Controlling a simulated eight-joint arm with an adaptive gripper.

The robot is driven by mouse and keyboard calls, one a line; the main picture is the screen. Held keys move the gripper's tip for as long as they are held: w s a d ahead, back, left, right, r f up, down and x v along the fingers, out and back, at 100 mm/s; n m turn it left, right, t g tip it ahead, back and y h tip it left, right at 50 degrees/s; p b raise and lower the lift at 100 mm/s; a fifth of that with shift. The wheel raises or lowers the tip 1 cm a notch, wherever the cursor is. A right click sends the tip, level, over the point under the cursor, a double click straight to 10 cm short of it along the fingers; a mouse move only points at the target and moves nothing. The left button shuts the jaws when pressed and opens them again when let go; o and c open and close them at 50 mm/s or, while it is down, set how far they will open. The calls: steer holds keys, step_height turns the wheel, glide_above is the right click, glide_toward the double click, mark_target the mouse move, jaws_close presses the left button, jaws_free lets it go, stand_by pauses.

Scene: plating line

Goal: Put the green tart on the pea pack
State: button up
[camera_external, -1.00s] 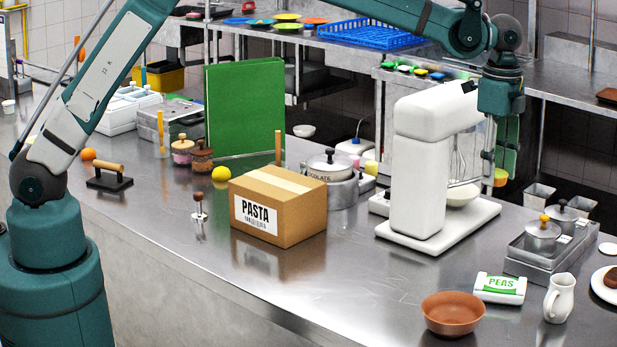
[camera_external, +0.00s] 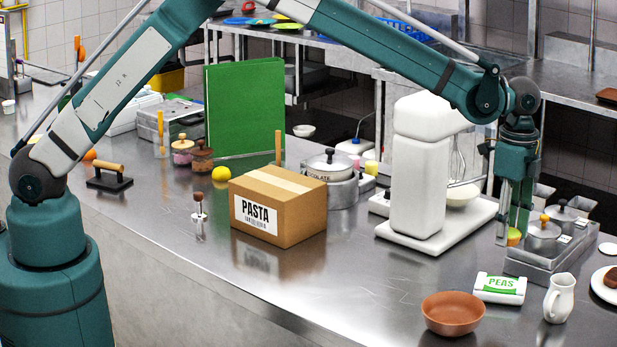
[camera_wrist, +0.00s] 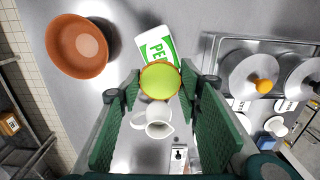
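The green tart (camera_wrist: 160,81) has a brown crust and a green top. My gripper (camera_wrist: 161,76) is shut on it, with one finger on each side. In the external view the tart (camera_external: 513,237) shows under my gripper (camera_external: 511,232), held in the air right of the mixer and left of the pots. The pea pack (camera_external: 499,288) is a white pack with green print lying flat on the counter, nearer the camera than the gripper. In the wrist view the tart hides part of the pea pack (camera_wrist: 152,45).
A brown bowl (camera_external: 453,314) is left of the pea pack and a white jug (camera_external: 559,298) right of it. The metal tray of lidded pots (camera_external: 540,262) stands behind. The white mixer (camera_external: 420,185) is to the left. A plate (camera_external: 605,288) is at the right edge.

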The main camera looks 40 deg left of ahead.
steer(key=shift+f, duration=0.2)
glide_above(501, 283)
steer(key=shift+f+p, duration=0.3)
steer(key=shift+f, duration=2.8)
steer(key=shift+f, duration=0.1)
steer(key=shift+f, duration=1.75)
steer(key=shift+f, duration=0.15)
steer(key=o, duration=0.6)
steer(key=shift+o, duration=0.3)
step_height(501, 283, up, 12)
steer(key=shift+r, duration=0.15)
